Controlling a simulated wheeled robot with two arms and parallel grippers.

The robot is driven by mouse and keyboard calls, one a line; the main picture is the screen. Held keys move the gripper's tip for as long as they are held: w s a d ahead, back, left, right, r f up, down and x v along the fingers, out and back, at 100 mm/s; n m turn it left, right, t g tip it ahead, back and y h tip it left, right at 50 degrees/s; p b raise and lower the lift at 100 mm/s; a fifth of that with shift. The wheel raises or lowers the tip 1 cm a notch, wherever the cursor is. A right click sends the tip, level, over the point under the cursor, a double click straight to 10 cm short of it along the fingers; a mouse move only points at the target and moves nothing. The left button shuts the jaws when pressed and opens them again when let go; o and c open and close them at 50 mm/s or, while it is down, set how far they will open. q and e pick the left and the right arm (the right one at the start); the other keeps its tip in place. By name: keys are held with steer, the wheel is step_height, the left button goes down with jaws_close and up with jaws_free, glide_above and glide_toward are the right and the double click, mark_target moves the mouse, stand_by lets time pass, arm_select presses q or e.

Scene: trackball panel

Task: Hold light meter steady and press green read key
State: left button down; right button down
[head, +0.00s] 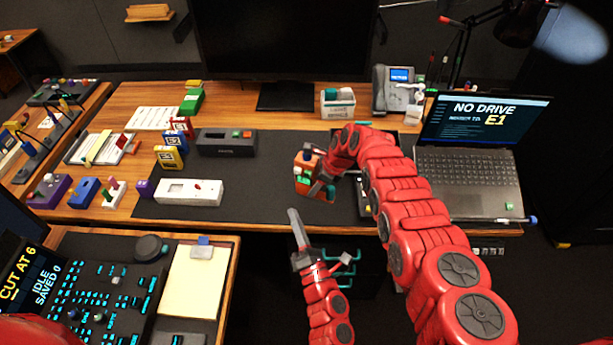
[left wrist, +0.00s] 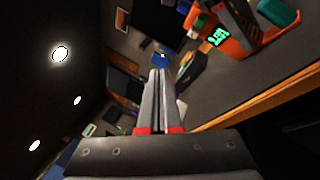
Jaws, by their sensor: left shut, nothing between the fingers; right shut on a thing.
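The light meter (head: 306,166) is an orange device standing on the dark mat, right of the middle in the head view. In the left wrist view the orange meter (left wrist: 232,46) is at the upper right, with lit green digits on its display. My right gripper (head: 322,184) is shut on the meter. The green read key cannot be clearly made out. My left gripper (head: 292,212) is shut and empty, below and apart from the meter, near the desk's front edge. Its closed fingers (left wrist: 160,72) also show in the left wrist view, pointing left of the meter.
A laptop (head: 468,180) stands right of my right arm. A clipboard (head: 190,282) is on the nearer desk. The mat between the white box and meter is clear.

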mark_target(308, 174)
stand_by(0.5)
arm_select(q)
steer(key=shift+w+a+f, duration=0.3)
steer(key=shift+w+a, duration=0.1)
steer(key=shift+w, duration=0.25)
steer(key=shift+w+a+f, duration=0.3)
steer(key=shift+w+a, duration=0.1)
steer(key=shift+w, duration=0.2)
steer(key=shift+w, duration=0.15)
steer(key=w+d, duration=0.3)
steer(key=w, duration=0.5)
steer(key=shift+d, duration=0.15)
stand_by(1.2)
steer(key=shift+w+d, duration=0.15)
steer(key=shift+w, duration=0.2)
